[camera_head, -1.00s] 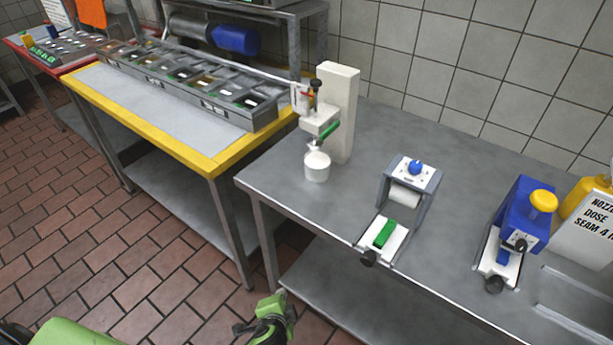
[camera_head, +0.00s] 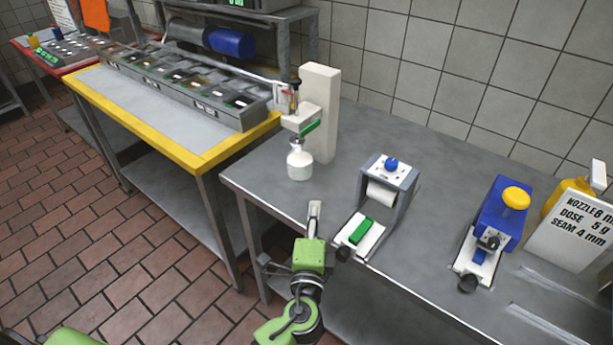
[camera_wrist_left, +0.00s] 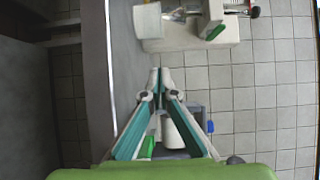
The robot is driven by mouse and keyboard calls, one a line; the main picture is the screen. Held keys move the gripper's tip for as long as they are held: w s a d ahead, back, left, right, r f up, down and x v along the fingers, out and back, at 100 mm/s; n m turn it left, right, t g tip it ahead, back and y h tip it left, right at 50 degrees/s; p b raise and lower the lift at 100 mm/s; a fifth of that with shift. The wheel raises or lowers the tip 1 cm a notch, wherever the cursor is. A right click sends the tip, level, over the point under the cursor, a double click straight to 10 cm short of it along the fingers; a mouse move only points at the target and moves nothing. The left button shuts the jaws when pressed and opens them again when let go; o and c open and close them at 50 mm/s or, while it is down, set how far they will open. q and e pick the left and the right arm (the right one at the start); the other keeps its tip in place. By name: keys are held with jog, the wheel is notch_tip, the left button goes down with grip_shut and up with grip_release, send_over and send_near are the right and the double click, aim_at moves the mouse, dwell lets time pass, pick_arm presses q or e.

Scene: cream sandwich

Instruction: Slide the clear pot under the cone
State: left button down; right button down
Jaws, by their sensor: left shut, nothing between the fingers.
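A whitish pot (camera_head: 300,167) stands upright on the grey steel table, at the front foot of a tall white stand (camera_head: 320,100). A narrow pale top, perhaps the cone (camera_head: 297,145), shows just above the pot; I cannot tell whether they touch. My right gripper is not in view.
A grey roll holder (camera_head: 390,180) with a white tray and green block (camera_head: 361,230) stands right of my gripper. A blue device with a yellow knob (camera_head: 500,220) is farther right. A yellow-edged table (camera_head: 190,155) with food bins is left. Bare tabletop lies between gripper and pot.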

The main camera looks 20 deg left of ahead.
pick_arm(q)
jog(key=p, duration=0.2)
send_near(302, 168)
jog(key=w+d, duration=0.1)
jog(key=w, duration=0.1)
jog(key=w+d, duration=0.2)
jog(key=w, duration=0.1)
jog(key=shift+d+r, duration=0.1)
jog(key=shift+d, duration=0.1)
jog(key=a, duration=0.1)
jog(key=w+a, duration=0.1)
jog(key=a+p, duration=0.1)
jog(key=shift+w, duration=0.3)
jog(key=shift+w+a, duration=0.15)
jog(key=shift+a, duration=0.1)
jog(key=shift+w+a+f+b, duration=0.3)
jog(key=shift+w+a+b, duration=0.2)
jog(key=shift+a+b, duration=0.25)
jog(key=shift+w+a+r, duration=0.1)
jog(key=shift+w+a, duration=0.05)
